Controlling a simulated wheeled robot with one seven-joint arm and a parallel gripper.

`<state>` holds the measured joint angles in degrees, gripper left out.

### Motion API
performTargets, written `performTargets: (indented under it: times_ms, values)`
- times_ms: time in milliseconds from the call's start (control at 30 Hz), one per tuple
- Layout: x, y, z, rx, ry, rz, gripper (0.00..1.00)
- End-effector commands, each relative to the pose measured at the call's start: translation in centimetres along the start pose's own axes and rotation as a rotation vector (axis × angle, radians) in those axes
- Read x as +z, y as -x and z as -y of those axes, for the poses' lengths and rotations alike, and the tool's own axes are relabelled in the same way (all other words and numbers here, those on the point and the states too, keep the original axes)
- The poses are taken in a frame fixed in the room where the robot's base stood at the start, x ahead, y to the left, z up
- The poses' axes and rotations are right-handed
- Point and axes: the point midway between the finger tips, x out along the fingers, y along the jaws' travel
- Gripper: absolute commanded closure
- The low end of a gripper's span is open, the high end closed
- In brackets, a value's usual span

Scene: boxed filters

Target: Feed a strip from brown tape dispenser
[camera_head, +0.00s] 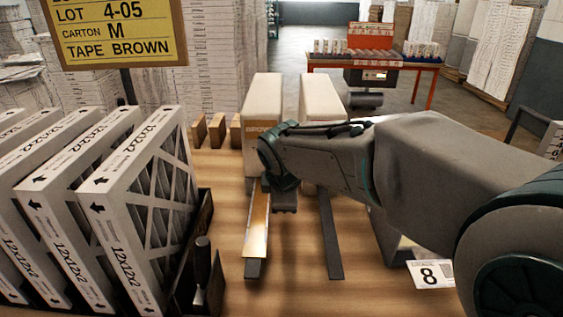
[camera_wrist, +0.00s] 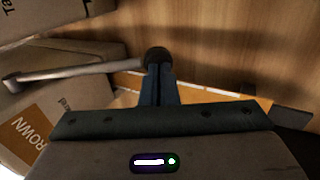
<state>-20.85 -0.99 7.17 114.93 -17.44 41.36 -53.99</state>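Two beige tape dispensers stand on the wooden bench in the head view. The left one (camera_head: 263,98) carries a BROWN label, also seen in the wrist view (camera_wrist: 32,128). A shiny brown tape strip (camera_head: 257,225) lies out along its dark front tongue. The right dispenser (camera_head: 321,96) has a bare tongue (camera_head: 331,235). My gripper (camera_head: 286,207) is in front of the brown dispenser, beside the strip. In the wrist view its fingers (camera_wrist: 159,82) are together, tips at the dark knob of a grey lever (camera_wrist: 80,72). Contact there seems close; the exact touch is hard to tell.
Boxed filters (camera_head: 130,205) stand in a dark rack on the left, with a dark-handled tool (camera_head: 203,265) beside it. A yellow sign (camera_head: 115,30) reads carton M, tape brown. An orange table (camera_head: 374,62) stands behind.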

Motion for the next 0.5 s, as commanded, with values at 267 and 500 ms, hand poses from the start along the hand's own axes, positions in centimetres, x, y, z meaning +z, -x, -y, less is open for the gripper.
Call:
performTargets:
  times_ms: [267,500]
  values:
    - [0.42,-0.89,0.44,-0.016,-0.003,0.010,1.00]
    - [0.49,-1.05,0.56,-0.020,-0.003,0.012,1.00]
